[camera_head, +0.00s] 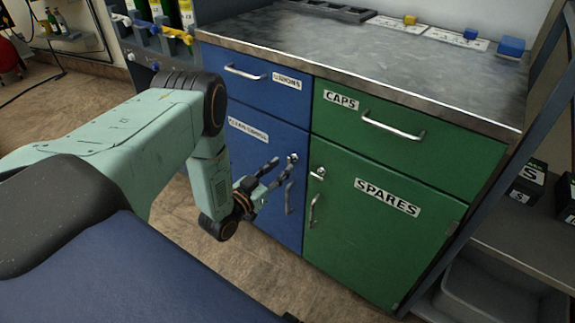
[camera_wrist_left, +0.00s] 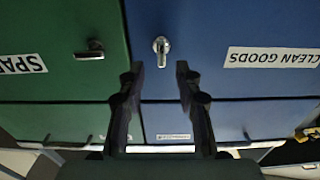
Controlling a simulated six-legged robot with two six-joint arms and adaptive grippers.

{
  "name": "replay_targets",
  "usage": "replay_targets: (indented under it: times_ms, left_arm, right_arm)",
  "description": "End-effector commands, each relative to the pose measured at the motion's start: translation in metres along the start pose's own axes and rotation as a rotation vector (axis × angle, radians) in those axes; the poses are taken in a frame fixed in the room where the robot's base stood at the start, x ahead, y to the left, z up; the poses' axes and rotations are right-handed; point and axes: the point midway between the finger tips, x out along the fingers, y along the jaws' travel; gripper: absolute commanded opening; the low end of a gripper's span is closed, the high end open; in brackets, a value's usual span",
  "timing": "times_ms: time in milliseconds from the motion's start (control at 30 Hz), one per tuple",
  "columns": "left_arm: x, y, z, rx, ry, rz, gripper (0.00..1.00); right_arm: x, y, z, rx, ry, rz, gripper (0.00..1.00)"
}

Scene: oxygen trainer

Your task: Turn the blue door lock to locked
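The blue door (camera_head: 262,150) carries a CLEAN GOODS label, which reads upside down in the left wrist view (camera_wrist_left: 272,57). Its small metal door lock (camera_head: 293,158) sits near the door's upper right corner. In the wrist view the lock (camera_wrist_left: 161,46) has a short bar pointing up and down the picture. My left gripper (camera_head: 277,170) is open and empty just in front of the door. In the wrist view its fingertips (camera_wrist_left: 160,69) are spread either side of the lock's line, with the lock just beyond them. Contact is not visible. My right gripper is not in view.
The green SPARES door (camera_head: 375,230) has its own lock (camera_head: 318,173), whose bar lies sideways in the wrist view (camera_wrist_left: 90,49). Drawers and a grey worktop (camera_head: 330,50) are above. A grey bin (camera_head: 490,290) is lower right.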

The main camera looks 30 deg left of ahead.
Motion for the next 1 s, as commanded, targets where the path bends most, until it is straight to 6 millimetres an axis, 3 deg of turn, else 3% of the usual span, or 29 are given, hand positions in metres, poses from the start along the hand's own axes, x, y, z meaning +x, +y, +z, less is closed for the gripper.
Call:
replay_targets:
  times_ms: [100, 300, 600, 1000]
  left_arm:
    - [0.018, -0.002, 0.002, 0.0, 0.002, -0.001, 0.34]
    - [0.036, -0.001, 0.001, -0.001, 0.0, 0.0, 0.34]
    - [0.039, 0.001, 0.0, -0.002, -0.002, -0.001, 0.34]
    - [0.038, 0.002, 0.0, -0.002, -0.002, -0.002, 0.01]
  right_arm:
    - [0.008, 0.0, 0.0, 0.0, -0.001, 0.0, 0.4]
    - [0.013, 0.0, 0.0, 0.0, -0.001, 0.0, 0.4]
    - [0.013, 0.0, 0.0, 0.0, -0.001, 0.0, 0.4]
    - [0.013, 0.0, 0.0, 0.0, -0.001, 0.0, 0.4]
